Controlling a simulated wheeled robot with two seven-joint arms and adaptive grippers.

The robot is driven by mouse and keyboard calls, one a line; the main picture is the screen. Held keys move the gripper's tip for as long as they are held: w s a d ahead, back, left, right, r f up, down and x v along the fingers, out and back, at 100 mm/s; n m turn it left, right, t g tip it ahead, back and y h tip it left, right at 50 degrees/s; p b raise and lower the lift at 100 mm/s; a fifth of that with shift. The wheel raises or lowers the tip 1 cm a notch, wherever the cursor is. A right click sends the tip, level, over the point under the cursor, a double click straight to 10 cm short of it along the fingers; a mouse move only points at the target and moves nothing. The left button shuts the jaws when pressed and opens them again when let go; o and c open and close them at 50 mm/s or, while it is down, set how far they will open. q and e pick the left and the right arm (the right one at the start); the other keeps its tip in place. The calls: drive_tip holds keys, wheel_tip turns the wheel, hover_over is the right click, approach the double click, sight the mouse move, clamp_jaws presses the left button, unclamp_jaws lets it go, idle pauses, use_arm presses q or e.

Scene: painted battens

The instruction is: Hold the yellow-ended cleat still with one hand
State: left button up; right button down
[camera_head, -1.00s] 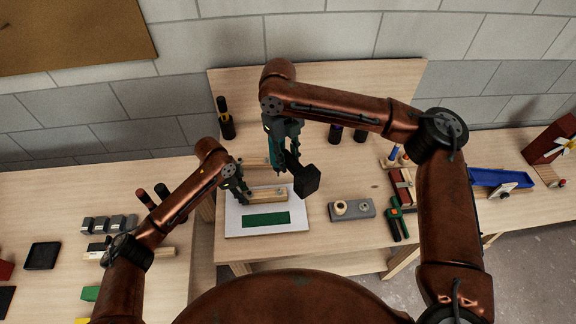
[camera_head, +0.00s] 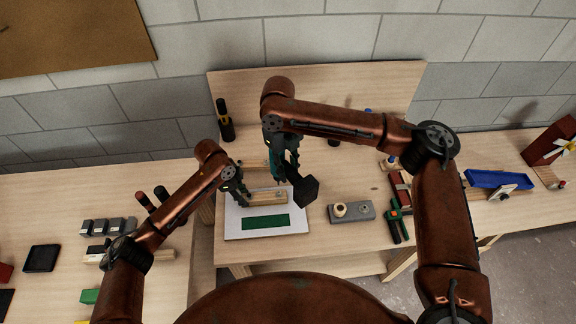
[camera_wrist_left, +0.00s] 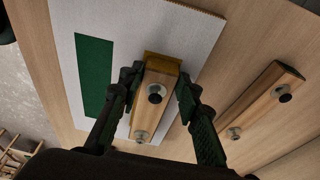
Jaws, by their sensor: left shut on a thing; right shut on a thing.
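The yellow-ended cleat (camera_head: 268,198) is a wooden batten lying on a white board (camera_head: 235,228) beside a green strip (camera_head: 265,222). In the left wrist view the cleat (camera_wrist_left: 151,112) shows two round screw heads and a yellow far end. My left gripper (camera_head: 243,196) is shut on the cleat; in the left wrist view its fingers (camera_wrist_left: 158,88) sit on both sides of it. My right gripper (camera_head: 281,178) is shut on a dark tool with a black block-shaped head (camera_head: 304,190), which hangs above the cleat's right end. The gripper hides part of the tool.
A second batten (camera_wrist_left: 258,100) lies behind the board on bare wood. A grey block with a round knob (camera_head: 352,211), a green-and-red tool (camera_head: 397,222) and a blue tray (camera_head: 498,179) stand to the right. A dark bottle (camera_head: 225,122) stands at the back left.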

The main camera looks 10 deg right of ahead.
drive_tip(key=shift+f, duration=2.1)
drive_tip(key=shift+f, duration=0.85)
idle(4.0)
drive_tip(key=shift+r, duration=0.1)
drive_tip(key=shift+r, duration=2.45)
